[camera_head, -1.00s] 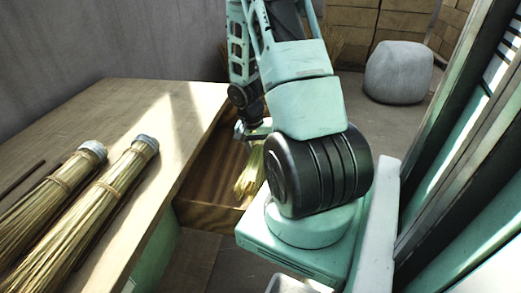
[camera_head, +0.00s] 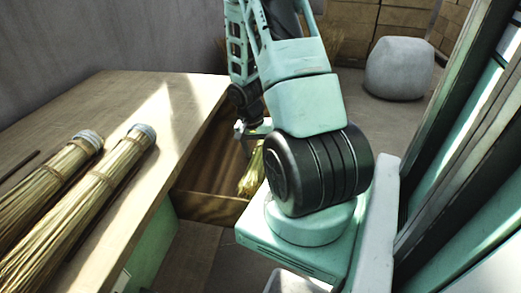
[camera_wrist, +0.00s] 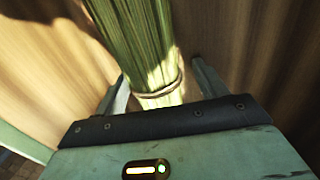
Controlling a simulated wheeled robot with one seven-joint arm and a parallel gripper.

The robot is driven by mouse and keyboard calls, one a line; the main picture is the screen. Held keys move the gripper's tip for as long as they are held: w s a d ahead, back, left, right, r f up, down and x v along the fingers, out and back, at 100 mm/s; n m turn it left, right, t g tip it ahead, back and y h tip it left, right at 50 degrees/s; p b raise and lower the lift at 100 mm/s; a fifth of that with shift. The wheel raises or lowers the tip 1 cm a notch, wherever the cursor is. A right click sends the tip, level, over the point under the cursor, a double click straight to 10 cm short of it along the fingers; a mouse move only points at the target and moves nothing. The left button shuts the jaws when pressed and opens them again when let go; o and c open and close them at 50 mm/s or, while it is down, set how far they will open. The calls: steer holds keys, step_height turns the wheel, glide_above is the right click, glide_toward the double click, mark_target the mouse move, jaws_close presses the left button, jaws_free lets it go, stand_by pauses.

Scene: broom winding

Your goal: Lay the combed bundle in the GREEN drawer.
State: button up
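The combed bundle is a sheaf of yellow-green straw with a cord tie. In the head view part of the bundle (camera_head: 251,172) shows over the open wooden drawer (camera_head: 205,207), tilted, below my gripper (camera_head: 252,130). Brown wood grain fills the background behind the bundle in the wrist view. My arm hides the drawer's right side and front. I cannot tell whether the bundle touches the drawer floor.
Two tied straw bundles (camera_head: 93,205) with grey caps lie on the wooden table (camera_head: 140,92) at left, beside a thin dark stick (camera_head: 20,164). A green panel (camera_head: 155,245) is below the table edge. A grey pouf (camera_head: 399,68) stands at the back right.

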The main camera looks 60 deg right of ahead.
steer(key=w+a+r+p, duration=0.1)
steer(key=w+r+p, duration=0.2)
steer(key=r, duration=1.4)
steer(key=shift+w+p, duration=0.15)
steer(key=shift+p, duration=0.2)
steer(key=shift+a, duration=0.1)
